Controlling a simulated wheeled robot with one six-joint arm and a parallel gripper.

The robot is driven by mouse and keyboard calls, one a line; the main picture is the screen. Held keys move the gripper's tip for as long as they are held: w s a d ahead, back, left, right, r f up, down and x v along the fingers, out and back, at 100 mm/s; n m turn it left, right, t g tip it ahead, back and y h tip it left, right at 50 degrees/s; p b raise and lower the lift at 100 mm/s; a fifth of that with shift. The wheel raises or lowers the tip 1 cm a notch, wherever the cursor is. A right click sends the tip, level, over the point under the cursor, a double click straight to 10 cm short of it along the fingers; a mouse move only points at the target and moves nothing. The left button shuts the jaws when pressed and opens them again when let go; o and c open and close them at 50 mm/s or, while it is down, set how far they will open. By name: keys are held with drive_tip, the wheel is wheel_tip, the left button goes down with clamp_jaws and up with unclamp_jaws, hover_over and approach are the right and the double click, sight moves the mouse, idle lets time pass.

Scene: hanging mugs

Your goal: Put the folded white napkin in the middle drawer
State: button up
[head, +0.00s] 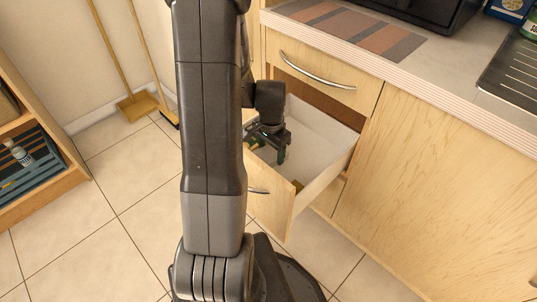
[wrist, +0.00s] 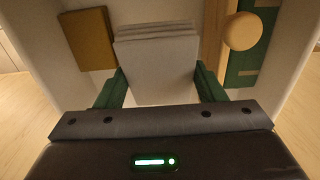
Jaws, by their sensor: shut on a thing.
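The folded white napkin (wrist: 157,55) is between the two green fingers of my gripper (wrist: 160,88) in the wrist view, its layered folds at the far edge. My gripper (head: 270,150) is shut on it, pointing down inside the open middle drawer (head: 345,158). The pale drawer floor and walls surround the napkin in the wrist view. I cannot tell whether the napkin touches the floor. In the head view the napkin is hidden or blends with the pale drawer.
In the drawer, a mustard-brown flat item (wrist: 87,38) lies left of the napkin, and a round tan knob-like thing (wrist: 241,31) beside a green item (wrist: 265,45) lies right. The top drawer (head: 316,75) above is shut. A worktop (head: 450,75) overhangs behind. Tiled floor is clear in front.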

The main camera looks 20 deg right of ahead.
idle(0.4)
drive_tip(key=shift+f+b, duration=2.95)
drive_tip(key=shift+f, duration=1.1)
drive_tip(key=shift+a+h+b, duration=0.15)
drive_tip(key=shift+h+b, duration=0.15)
drive_tip(key=shift+b, duration=0.2)
drive_tip(key=shift+f, duration=0.25)
drive_tip(key=o, duration=1.3)
drive_tip(key=shift+s, duration=0.1)
drive_tip(key=shift+o, duration=0.2)
drive_tip(key=shift+r, duration=0.15)
wheel_tip(320, 180, up, 10)
drive_tip(key=p, duration=0.3)
drive_tip(key=shift+p, duration=0.3)
